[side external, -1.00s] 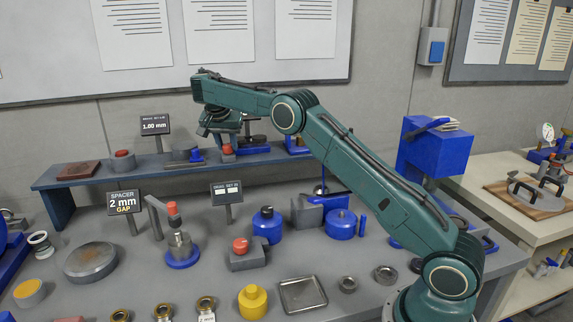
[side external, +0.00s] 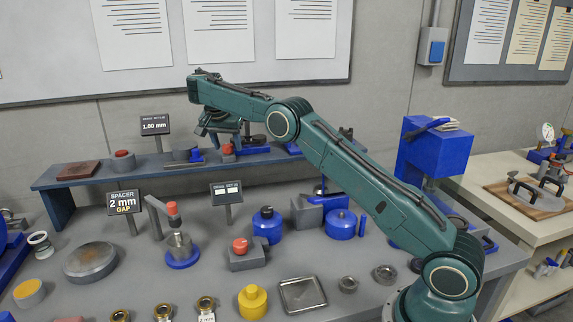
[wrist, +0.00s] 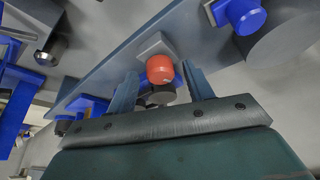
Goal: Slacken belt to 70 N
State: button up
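My gripper (wrist: 160,75) is open in the wrist view, with its two blue-grey fingers apart. A red-orange knob (wrist: 160,69) shows between and beyond the fingertips; contact cannot be told. In the side view a red knob (side external: 228,150) sits on the raised shelf just below my gripper (side external: 226,142), whose fingers are too small there to read. A dark round part (wrist: 163,94) shows below the knob in the wrist view. I cannot make out a belt or a 70 N reading in either view.
On the bench stand a "2 mm GAP" sign (side external: 122,202), a small sign (side external: 226,190), a yellow part (side external: 252,301) and an empty metal tray (side external: 302,295).

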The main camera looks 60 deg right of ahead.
jog(key=shift+d+r+n, duration=0.1)
jog(key=shift+d+n, duration=0.05)
jog(key=shift+n, duration=0.35)
dwell(0.3)
jog(key=shift+s+n+t+y, duration=0.1)
jog(key=shift+n+t+y, duration=0.25)
jog(key=shift+n, duration=0.55)
jog(key=n+t, duration=0.1)
jog(key=n, duration=0.1)
jog(key=n+y, duration=0.1)
jog(key=n, duration=0.2)
jog(key=shift+s+t, duration=0.1)
jog(key=shift+t, duration=0.25)
jog(key=v, duration=1.4)
jog(key=s+a+r+n, duration=0.1)
jog(key=s+a, duration=0.3)
jog(key=s, duration=0.4)
jog(key=s+a+r+n, duration=0.2)
jog(key=s+a, duration=0.3)
jog(key=s, duration=0.4)
jog(key=shift+r+t+y, duration=0.4)
jog(key=shift+r+y, duration=0.05)
jog(key=shift+s, duration=0.1)
